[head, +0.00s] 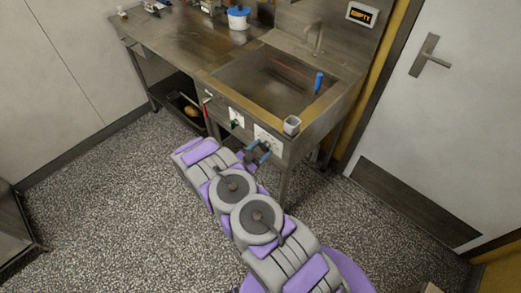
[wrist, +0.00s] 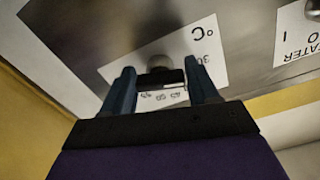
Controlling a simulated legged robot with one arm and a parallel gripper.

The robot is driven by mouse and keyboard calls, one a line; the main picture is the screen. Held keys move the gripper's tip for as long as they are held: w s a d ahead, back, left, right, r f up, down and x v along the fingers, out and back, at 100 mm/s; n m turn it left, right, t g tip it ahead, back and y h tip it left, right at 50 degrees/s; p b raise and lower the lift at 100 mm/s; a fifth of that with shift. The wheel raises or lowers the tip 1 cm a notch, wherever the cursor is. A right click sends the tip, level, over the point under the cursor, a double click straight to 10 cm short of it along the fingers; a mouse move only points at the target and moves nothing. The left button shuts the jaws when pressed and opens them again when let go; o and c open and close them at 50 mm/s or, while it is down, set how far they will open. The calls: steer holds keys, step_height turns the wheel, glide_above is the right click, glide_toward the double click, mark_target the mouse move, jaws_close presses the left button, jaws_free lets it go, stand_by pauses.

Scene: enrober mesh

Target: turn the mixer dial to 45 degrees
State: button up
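A dial (wrist: 160,64) with a rounded grey top and a dark lower part sits on a white scale plate (wrist: 207,42) in the wrist view. The plate is marked °C and 30, with more numbers below the dial, and appears upside down. My gripper (wrist: 160,82) has its two blue fingers spread apart, one on each side of the dial. I cannot tell whether they touch it. In the head view my gripper (head: 260,153) is at the sink unit's front panel, in front of the right white plate (head: 267,138), and hides the dial there.
A heater plate (wrist: 296,38) is beside the dial plate. The floor (head: 110,215) at left is clear.

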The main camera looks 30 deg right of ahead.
steer(key=c, duration=0.5)
steer(key=m+p, duration=0.1)
steer(key=m, duration=0.1)
steer(key=shift+m+p, duration=0.35)
steer(key=shift+m, duration=0.05)
steer(key=m, duration=0.2)
steer(key=shift+m+p, duration=0.35)
steer(key=shift+m, duration=0.05)
steer(key=m, duration=0.4)
steer(key=shift+f+m+b, duration=0.15)
steer(key=shift+m+b, duration=1.15)
steer(key=shift+m, duration=1.2)
